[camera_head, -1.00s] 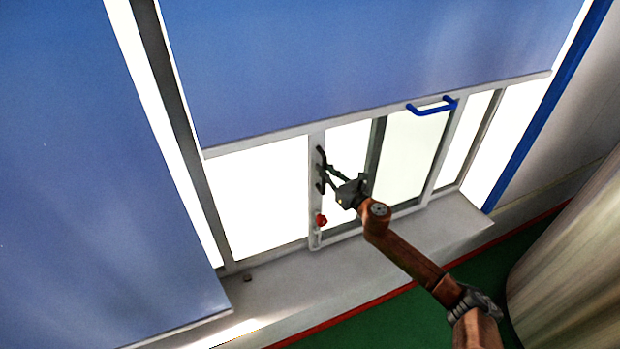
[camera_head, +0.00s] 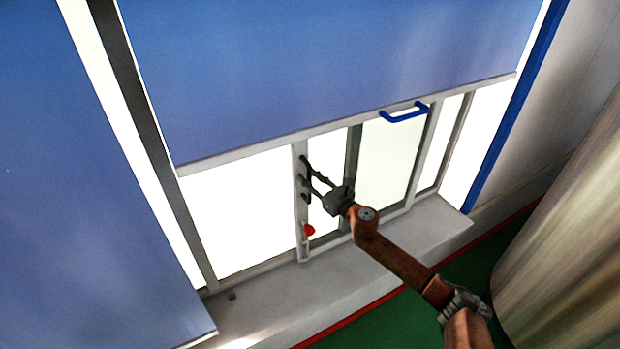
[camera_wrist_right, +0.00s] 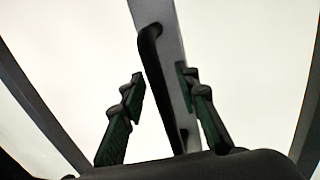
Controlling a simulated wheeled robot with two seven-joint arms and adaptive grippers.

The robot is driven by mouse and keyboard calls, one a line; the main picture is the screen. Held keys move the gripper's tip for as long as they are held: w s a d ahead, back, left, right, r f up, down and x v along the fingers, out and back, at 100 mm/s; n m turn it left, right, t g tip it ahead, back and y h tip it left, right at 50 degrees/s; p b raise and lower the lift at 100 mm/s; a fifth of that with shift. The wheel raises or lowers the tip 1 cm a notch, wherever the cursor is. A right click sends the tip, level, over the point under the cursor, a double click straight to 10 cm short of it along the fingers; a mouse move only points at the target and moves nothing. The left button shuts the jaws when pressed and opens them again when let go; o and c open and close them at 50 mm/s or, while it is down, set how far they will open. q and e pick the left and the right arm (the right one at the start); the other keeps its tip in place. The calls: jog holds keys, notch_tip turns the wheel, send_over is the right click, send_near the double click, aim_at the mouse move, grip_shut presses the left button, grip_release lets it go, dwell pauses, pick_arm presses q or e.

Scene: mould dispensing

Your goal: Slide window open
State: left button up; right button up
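The window (camera_head: 384,165) has light frames and bright panes, with a pale upright stile carrying a dark handle (camera_wrist_right: 150,60). In the head view the handle is small and partly confused with my fingers. My right gripper (camera_head: 309,178) reaches the stile from the lower right. In the wrist view my right gripper (camera_wrist_right: 161,77) has its two dark green fingers apart, one on each side of the handle. A gap shows on the left of the handle; whether the right finger touches it I cannot tell. My left gripper is not in view.
A blue blind (camera_head: 330,70) covers the upper window, with a blue pull handle (camera_head: 404,113) on its lower edge. A red knob (camera_head: 308,230) sits low on the stile. A grey sill (camera_head: 290,300) runs below. A large pale curved object (camera_head: 570,230) stands at the right.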

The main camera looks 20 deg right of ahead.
jog(key=v, duration=1.2)
dwell(0.3)
